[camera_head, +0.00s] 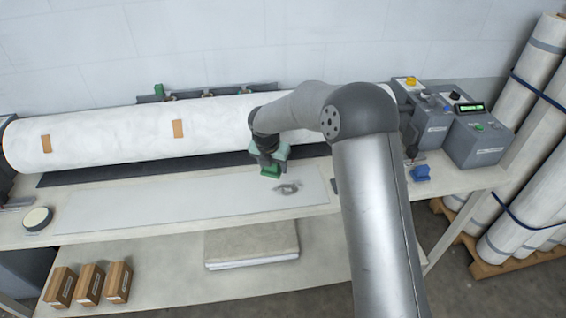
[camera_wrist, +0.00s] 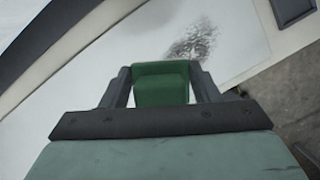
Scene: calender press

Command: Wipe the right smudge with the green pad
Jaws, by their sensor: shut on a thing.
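My gripper (camera_head: 268,162) is shut on the green pad (camera_head: 271,171). In the wrist view the pad (camera_wrist: 161,84) sits between the two fingers of the gripper (camera_wrist: 163,88). The right smudge (camera_head: 287,188) is a dark grey patch near the right end of the pale plate (camera_head: 130,209). In the head view the pad is just behind and left of it. In the wrist view the smudge (camera_wrist: 194,42) lies beyond the pad, slightly right. Whether the pad touches the plate cannot be told. No other smudge is visible on the plate.
A large white roll (camera_head: 100,140) with two tan tape pieces runs behind the plate. Control boxes (camera_head: 473,139) and a blue object (camera_head: 420,173) stand at the right. A round tin (camera_head: 37,219) sits at the left. Another green block (camera_head: 159,90) is behind the roll.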

